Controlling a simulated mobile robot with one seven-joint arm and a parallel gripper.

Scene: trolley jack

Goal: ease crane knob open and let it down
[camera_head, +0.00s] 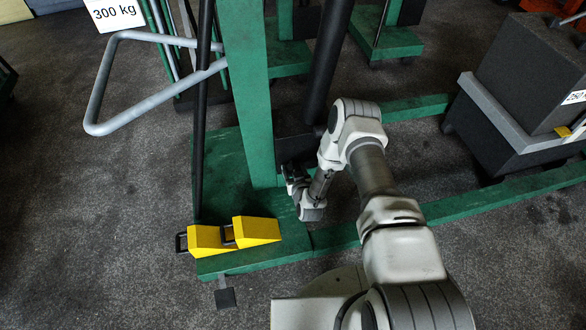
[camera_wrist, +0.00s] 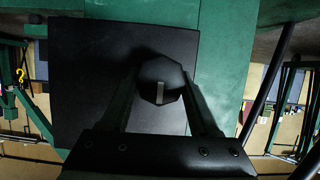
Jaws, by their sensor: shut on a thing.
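The knob (camera_wrist: 160,72) is black and many-sided with a pale mark on its face. It stands out from a black square block (camera_wrist: 85,85) in the wrist view. My gripper (camera_wrist: 161,92) is shut on the knob, one finger on each side. In the head view my gripper (camera_head: 296,180) is low beside the green crane post (camera_head: 256,100), just above the green base (camera_head: 225,165). The knob itself is hidden there behind my arm. A black cylinder (camera_head: 327,60) slants upward beside the post.
Two yellow wedges (camera_head: 257,231) sit on the base's front end. A large dark block (camera_head: 530,75) stands at the right beyond a green leg (camera_head: 470,205). A grey bar handle (camera_head: 105,75) juts left. Dark floor (camera_head: 120,230) at the left is clear.

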